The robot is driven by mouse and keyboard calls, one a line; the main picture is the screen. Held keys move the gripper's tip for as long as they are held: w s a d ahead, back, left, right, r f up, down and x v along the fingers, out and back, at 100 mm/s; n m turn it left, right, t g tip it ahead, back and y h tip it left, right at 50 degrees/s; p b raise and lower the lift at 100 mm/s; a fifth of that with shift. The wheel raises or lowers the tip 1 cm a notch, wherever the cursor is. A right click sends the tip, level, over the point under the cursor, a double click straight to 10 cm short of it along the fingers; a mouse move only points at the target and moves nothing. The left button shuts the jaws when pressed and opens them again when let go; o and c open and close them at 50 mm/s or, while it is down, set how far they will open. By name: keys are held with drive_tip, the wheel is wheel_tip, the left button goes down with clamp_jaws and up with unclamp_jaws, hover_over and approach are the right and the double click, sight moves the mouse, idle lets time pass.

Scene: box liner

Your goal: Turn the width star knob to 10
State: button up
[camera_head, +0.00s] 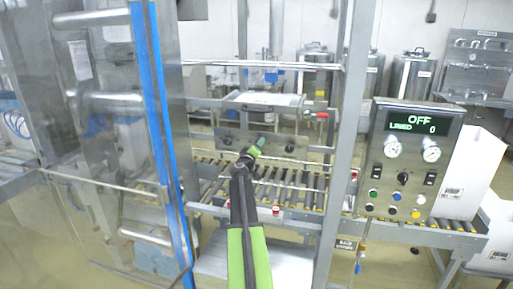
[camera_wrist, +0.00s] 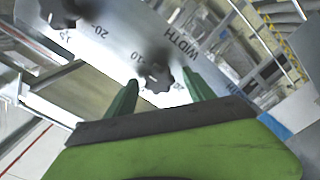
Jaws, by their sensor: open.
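In the wrist view a dark star knob (camera_wrist: 158,74) sits on a pale metal scale plate (camera_wrist: 125,40), close to the printed "10" and below the word WIDTH. A "20" mark lies farther up and left. My gripper (camera_wrist: 160,79) is open, with one green finger on each side of the knob in the picture; I cannot tell whether either touches it. The knob is blurred and hides part of the scale, so its exact setting is unclear. In the head view my gripper (camera_head: 257,146) is in front of the plate (camera_head: 270,135) above the rollers.
A second dark knob (camera_wrist: 62,12) is at the upper left of the wrist view. In the head view a roller conveyor (camera_head: 285,185) runs below the plate. A metal upright (camera_head: 345,130) and a control panel (camera_head: 408,160) reading OFF stand to the right.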

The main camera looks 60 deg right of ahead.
drive_tip(key=v, duration=1.7)
drive_tip(key=shift+a, duration=0.1)
drive_tip(key=w+a+n+t+y, duration=0.2)
drive_tip(key=w+a+n+t, duration=0.15)
drive_tip(key=w+a, duration=1.05)
drive_tip(key=w+a+f+m+y, duration=0.1)
drive_tip(key=w+a+f+y, duration=0.2)
drive_tip(key=a, duration=0.7)
drive_tip(key=w+a+f+m+y, duration=0.1)
drive_tip(key=w+a+f, duration=0.35)
drive_tip(key=a, duration=0.55)
drive_tip(key=s+a+f+g+y, duration=0.25)
drive_tip(key=a+f, duration=0.35)
drive_tip(key=a, duration=0.3)
drive_tip(key=s+a+f+g+y, duration=0.1)
drive_tip(key=s+a+f+y, duration=0.3)
drive_tip(key=a, duration=0.5)
drive_tip(key=s+a+f+n+g+y, duration=0.3)
drive_tip(key=s+a+f+g+y, duration=0.1)
drive_tip(key=s+a, duration=0.6)
wheel_tip(320, 180, down, 2)
drive_tip(key=shift+a+f+g+y, duration=0.1)
drive_tip(key=shift+a+g+y, duration=0.3)
drive_tip(key=shift+g, duration=0.4)
